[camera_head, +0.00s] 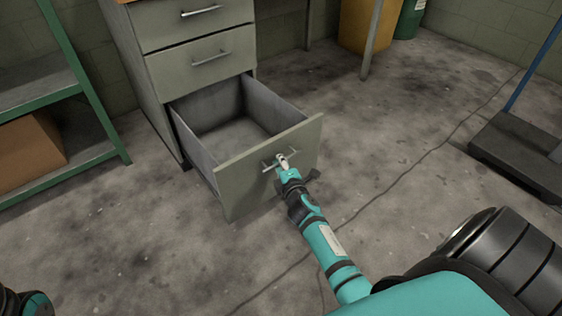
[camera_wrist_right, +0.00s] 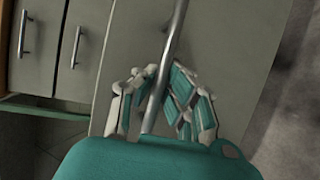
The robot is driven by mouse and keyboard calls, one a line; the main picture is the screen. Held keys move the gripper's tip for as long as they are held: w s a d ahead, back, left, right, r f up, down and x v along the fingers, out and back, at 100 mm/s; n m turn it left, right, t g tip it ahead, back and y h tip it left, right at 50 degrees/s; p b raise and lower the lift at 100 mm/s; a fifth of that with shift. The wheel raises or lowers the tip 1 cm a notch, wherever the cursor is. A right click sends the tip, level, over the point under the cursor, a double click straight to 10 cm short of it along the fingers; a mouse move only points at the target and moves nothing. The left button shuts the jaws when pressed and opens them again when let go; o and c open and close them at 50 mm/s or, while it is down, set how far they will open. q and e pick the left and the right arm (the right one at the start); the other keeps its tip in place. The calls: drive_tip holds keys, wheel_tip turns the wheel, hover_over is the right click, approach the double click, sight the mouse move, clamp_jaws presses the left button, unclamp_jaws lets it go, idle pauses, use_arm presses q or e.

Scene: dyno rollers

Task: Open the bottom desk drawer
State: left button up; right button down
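The bottom desk drawer (camera_head: 190,160) is pulled far out of the grey desk, and its empty inside shows. Its front panel (camera_head: 240,175) faces me and bears a metal bar handle (camera_head: 270,165). My right gripper (camera_head: 283,160) is at the middle of this handle. In the right wrist view the handle bar (camera_wrist_right: 176,40) runs between the fingers of my right gripper (camera_wrist_right: 163,78), and the fingertips close in on it from both sides. My left gripper is not in view.
Two shut drawers (camera_head: 200,68) with bar handles sit above the open one. A green shelf (camera_head: 85,85) with a cardboard box (camera_head: 28,150) stands at the left. A dark platform cart (camera_head: 515,150) stands at the right. The floor right of the drawer is clear except for a thin dark line.

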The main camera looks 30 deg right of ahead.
drive_tip(key=c, duration=1.4)
unclamp_jaws()
drive_tip(key=shift+s, duration=0.1)
drive_tip(key=v, duration=1.1)
drive_tip(key=shift+s+a+r, duration=0.15)
drive_tip(key=shift+s+r, duration=0.05)
drive_tip(key=shift+s, duration=0.15)
